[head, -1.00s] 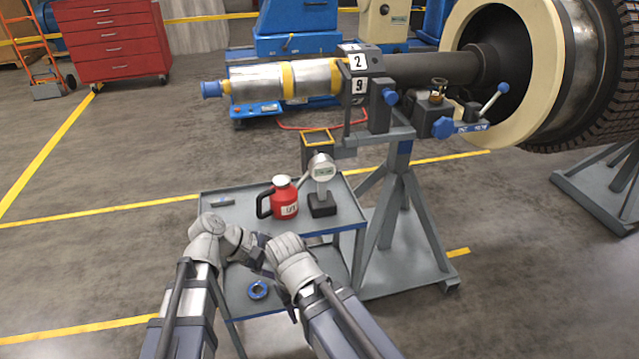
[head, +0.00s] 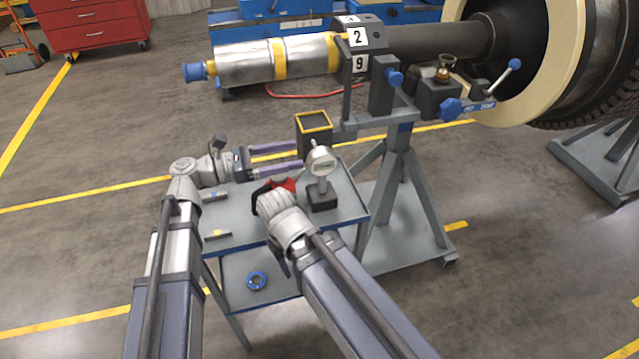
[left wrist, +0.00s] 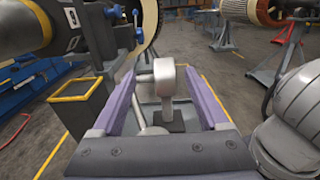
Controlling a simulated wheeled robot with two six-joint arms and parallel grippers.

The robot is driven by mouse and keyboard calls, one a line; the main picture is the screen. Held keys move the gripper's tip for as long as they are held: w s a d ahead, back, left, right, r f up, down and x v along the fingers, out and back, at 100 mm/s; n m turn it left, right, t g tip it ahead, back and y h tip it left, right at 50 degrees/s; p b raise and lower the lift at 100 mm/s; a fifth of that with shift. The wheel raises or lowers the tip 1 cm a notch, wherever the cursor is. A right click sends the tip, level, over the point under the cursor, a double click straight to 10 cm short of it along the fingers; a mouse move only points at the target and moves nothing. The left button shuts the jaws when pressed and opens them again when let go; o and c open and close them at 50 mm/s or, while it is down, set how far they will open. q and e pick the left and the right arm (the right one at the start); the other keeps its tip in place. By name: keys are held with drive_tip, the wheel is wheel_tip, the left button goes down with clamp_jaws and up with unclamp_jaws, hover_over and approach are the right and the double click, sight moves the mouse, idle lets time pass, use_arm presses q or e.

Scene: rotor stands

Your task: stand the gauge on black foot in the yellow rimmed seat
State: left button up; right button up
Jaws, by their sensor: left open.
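The gauge (head: 321,167) stands upright on its black foot (head: 323,201) on the cart top. It has a round pale head with a small display. In the left wrist view the gauge (left wrist: 164,78) appears between the two fingers. My left gripper (head: 302,157) is open and empty, its purple fingers pointing right, with the tips just left of the gauge head. The yellow rimmed seat (head: 314,122) is a dark box behind the gauge, fixed beside the stand; it also shows at left in the left wrist view (left wrist: 72,97). My right gripper is hidden behind its own wrist.
A red jug (head: 286,185) stands left of the gauge, mostly covered by my right arm. The rotor stand (head: 400,180) rises close behind at right.

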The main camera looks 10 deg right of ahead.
sight(313, 154)
use_arm(q)
drive_tip(key=shift+s+d+f, duration=0.1)
drive_tip(key=shift+d+f, duration=0.05)
drive_tip(key=shift+d, duration=1.85)
drive_tip(key=shift+s+d+f, duration=0.1)
drive_tip(key=shift+d, duration=1.9)
drive_tip(key=shift+c, duration=0.2)
clamp_jaws()
